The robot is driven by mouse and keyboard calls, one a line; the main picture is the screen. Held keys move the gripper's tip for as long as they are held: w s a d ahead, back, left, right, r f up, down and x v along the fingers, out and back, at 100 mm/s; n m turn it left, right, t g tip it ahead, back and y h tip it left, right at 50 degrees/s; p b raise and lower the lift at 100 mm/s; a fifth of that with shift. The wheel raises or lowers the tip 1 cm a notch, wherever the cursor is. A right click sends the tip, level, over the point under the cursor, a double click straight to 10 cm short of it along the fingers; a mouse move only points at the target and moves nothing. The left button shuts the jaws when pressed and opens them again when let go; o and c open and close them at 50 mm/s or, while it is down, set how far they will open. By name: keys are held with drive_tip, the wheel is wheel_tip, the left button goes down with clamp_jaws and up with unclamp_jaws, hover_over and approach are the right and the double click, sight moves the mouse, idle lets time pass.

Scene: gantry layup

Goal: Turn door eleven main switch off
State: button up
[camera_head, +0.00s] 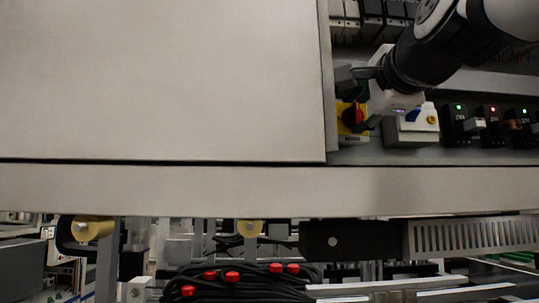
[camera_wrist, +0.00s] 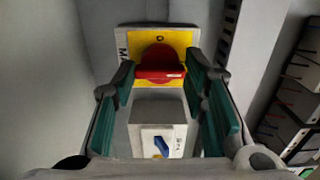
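The main switch is a red rotary handle (camera_wrist: 160,75) on a yellow plate (camera_wrist: 182,40) marked "0" at the top. Its bar lies roughly crosswise in the wrist view. The red handle (camera_head: 352,115) also shows in the head view, beside the cabinet door edge. My gripper (camera_wrist: 160,70) is open, with one green-padded finger at each side of the handle. I cannot tell whether either finger touches it. In the head view my gripper (camera_head: 362,77) is partly hidden by my own wrist. A door number is not readable.
A pale box (camera_wrist: 160,112) with a blue switch (camera_wrist: 161,146) sits just below the handle, between my fingers in the wrist view. A large pale door panel (camera_head: 160,80) stands left. Modules with lit indicators (camera_head: 488,125) stand right.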

drive_tip(key=shift+c, duration=0.9)
drive_tip(key=n+b, duration=0.1)
drive_tip(key=n, duration=0.2)
drive_tip(key=shift+w+f+n, duration=0.1)
drive_tip(key=shift+n, duration=0.3)
drive_tip(key=n+b, duration=0.2)
drive_tip(key=n, duration=0.3)
drive_tip(key=shift+n, duration=0.3)
drive_tip(key=n+b, duration=0.1)
drive_tip(key=n, duration=0.3)
drive_tip(key=shift+n+b, duration=0.45)
drive_tip(key=shift+n, duration=1.85)
